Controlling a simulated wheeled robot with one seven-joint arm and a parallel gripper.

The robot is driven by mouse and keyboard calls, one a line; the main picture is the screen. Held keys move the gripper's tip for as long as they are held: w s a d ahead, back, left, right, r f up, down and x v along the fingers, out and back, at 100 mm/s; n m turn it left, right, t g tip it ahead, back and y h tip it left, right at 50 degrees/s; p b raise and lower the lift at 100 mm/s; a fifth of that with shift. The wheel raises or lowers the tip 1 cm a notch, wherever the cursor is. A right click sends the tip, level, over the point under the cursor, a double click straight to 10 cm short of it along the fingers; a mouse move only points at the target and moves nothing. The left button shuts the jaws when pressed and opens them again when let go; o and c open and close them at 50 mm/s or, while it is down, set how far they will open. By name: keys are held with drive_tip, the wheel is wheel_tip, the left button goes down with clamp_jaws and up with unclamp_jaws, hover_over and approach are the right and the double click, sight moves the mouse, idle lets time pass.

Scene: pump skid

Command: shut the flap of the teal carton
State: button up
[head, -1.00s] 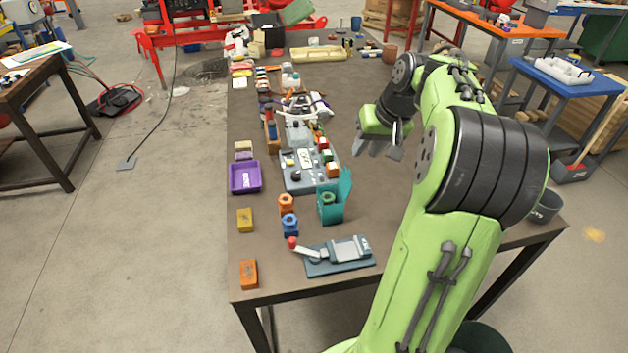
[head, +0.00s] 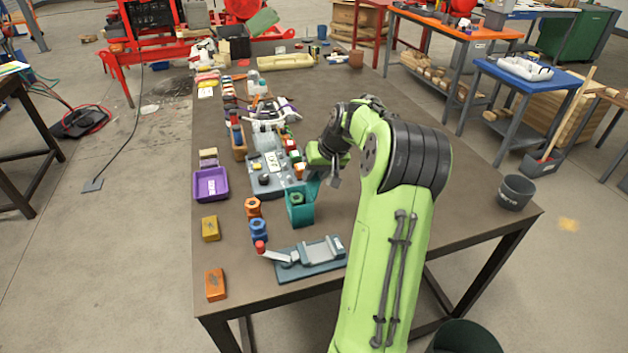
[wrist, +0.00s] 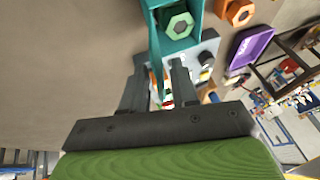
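The teal carton (head: 300,213) stands upright on the near part of the table, its top open and a green hex nut (head: 297,197) inside. Its flap (head: 313,186) stands raised on the side near my gripper. My gripper (head: 324,177) is just behind and right of the carton, fingers apart and empty. In the wrist view the carton (wrist: 183,48) and the nut (wrist: 180,26) show at the top, beyond the fingertips (wrist: 157,66). A thin teal strip of the flap (wrist: 155,50) seems to lie ahead of the gap; I cannot tell whether a finger touches it.
An orange nut (head: 253,207) and a blue nut (head: 258,230) stand left of the carton. A grey clamp fixture (head: 312,262) with a red-knobbed lever lies in front. A grey board with parts (head: 266,181) is behind the carton.

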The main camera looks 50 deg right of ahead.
drive_tip(key=shift+w+f, duration=0.2)
drive_tip(key=shift+f, duration=0.2)
clamp_jaws()
idle(1.2)
